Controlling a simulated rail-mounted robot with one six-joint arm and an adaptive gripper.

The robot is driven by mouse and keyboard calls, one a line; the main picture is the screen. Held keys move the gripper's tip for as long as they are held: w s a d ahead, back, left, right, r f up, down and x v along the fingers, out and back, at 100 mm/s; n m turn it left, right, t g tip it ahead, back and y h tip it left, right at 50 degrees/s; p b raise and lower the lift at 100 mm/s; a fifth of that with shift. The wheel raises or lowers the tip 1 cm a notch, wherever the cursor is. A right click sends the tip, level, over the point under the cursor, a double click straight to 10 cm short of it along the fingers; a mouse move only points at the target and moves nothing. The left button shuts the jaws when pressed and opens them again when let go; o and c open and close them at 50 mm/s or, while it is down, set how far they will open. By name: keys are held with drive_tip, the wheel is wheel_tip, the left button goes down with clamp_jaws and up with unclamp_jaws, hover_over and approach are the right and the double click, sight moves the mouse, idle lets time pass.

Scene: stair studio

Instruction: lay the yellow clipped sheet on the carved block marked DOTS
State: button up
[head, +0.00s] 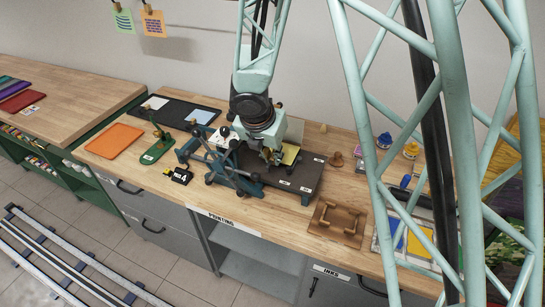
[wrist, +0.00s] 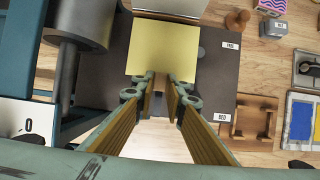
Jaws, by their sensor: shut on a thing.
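The yellow sheet (wrist: 163,50) is a plain pale-yellow square over the dark press bed (wrist: 215,75). It also shows in the head view (head: 290,154) beside my gripper (head: 268,157). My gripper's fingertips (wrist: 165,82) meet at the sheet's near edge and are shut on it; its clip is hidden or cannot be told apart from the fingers. I cannot tell whether the sheet touches the bed. Two small blocks stand at the upper right of the wrist view, one with pink and purple waves (wrist: 272,5), one grey with a small label (wrist: 273,30). I cannot read DOTS on either.
The press's blue frame and roller (wrist: 72,45) stand close left of my gripper. An orange sheet (head: 114,140) lies at left.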

drive_tip(key=shift+f, duration=0.1)
idle(0.7)
drive_tip(key=o, duration=0.8)
drive_tip(key=shift+r+p, duration=3.7)
drive_tip(key=shift+r, duration=0.35)
